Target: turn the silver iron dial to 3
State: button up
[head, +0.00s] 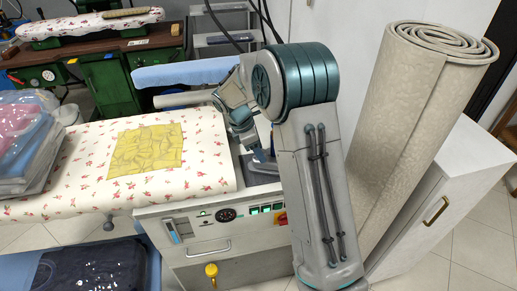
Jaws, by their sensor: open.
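My arm reaches over the right end of the ironing board, and my gripper (258,158) points down there, small and partly hidden behind my own arm. It is open. I cannot tell whether the fingers touch anything.
A rolled carpet (410,120) leans at right by a white cabinet (460,190).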

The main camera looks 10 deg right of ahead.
jog(key=c, duration=1)
jog(key=shift+r+m+p, duration=0.1)
jog(key=shift+m+p, duration=0.2)
jog(key=shift+m, duration=0.2)
jog(key=shift+w+m+g+p, duration=0.15)
jog(key=shift+m+g+p, duration=0.45)
jog(key=shift+m, duration=0.4)
jog(key=m+g+y+p, duration=0.1)
jog(key=m, duration=0.1)
jog(key=shift+w+d+m, duration=0.1)
jog(key=shift+m, duration=0.2)
jog(key=shift+w+d+m+g+y+p, duration=0.1)
jog(key=shift+m+g+y+p, duration=0.25)
jog(key=shift+m, duration=0.95)
jog(key=shift+w+d+m+g+y+p, duration=0.1)
jog(key=shift+m+g+y+p, duration=0.2)
jog(key=shift+m, duration=1)
jog(key=o, duration=1)
